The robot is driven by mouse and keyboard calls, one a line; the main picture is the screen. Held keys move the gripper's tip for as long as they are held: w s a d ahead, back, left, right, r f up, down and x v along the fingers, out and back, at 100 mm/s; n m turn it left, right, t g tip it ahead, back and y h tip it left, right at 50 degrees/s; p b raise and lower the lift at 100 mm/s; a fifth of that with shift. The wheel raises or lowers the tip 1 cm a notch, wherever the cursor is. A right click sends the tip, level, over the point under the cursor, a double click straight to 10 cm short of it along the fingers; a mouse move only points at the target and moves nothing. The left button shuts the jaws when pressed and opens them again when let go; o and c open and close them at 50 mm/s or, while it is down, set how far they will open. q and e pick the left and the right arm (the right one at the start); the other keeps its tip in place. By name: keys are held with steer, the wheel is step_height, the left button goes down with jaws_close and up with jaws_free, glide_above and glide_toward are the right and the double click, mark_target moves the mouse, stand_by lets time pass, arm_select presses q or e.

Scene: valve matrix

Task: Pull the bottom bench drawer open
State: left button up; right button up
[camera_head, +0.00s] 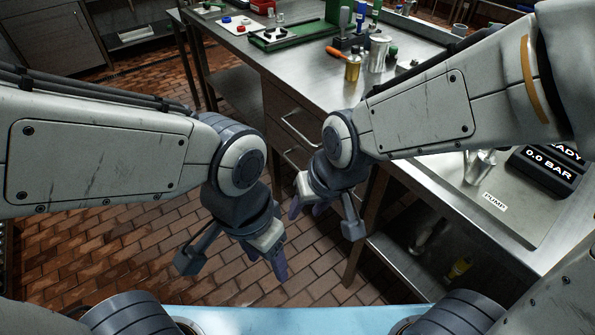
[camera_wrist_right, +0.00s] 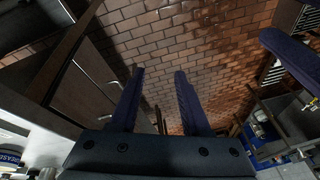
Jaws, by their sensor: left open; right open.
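The bench has a column of drawers in its front. In the head view the upper drawer handle (camera_head: 297,130) shows clear, and the lower drawer handle (camera_head: 291,158) shows partly beside my right wrist. The drawers look shut. My right gripper (camera_head: 310,207) is open and empty, in front of the bench over the floor, apart from the handles. It also shows in the right wrist view (camera_wrist_right: 160,73), with brick floor between its fingers and two drawer handles to its left; I cannot tell which is the bottom one. My left gripper (camera_head: 265,250) is open and empty, lower over the floor.
The steel bench top (camera_head: 290,68) holds a brass-coloured can (camera_head: 352,67), a metal cup (camera_head: 378,53) and a green tray (camera_head: 292,37). A pump panel (camera_head: 495,200) lies at the right. A low shelf (camera_head: 410,262) is underneath. Brick floor (camera_head: 130,250) is clear at left.

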steer(key=w+a+f+m+t+b, duration=0.1)
steer(key=w+f+m+t+b, duration=0.15)
steer(key=w+f+b, duration=0.5)
steer(key=w+f+m+t+b, duration=0.25)
steer(key=w+f+b, duration=0.25)
steer(key=f+b, duration=0.5)
steer(key=m+t+h+b, duration=0.6)
steer(key=m+t+b, duration=0.6)
steer(key=m+b, duration=0.35)
glide_toward(297, 167)
steer(key=shift+m, duration=0.35)
steer(key=x, duration=0.3)
steer(key=b+x, duration=0.1)
steer(key=x, duration=0.2)
steer(key=b+x, duration=0.1)
steer(key=x, duration=0.2)
steer(key=shift+w+d+f, duration=0.1)
steer(key=shift+f, duration=0.3)
steer(key=shift+w+r, duration=0.15)
steer(key=shift+w, duration=0.25)
jaws_close()
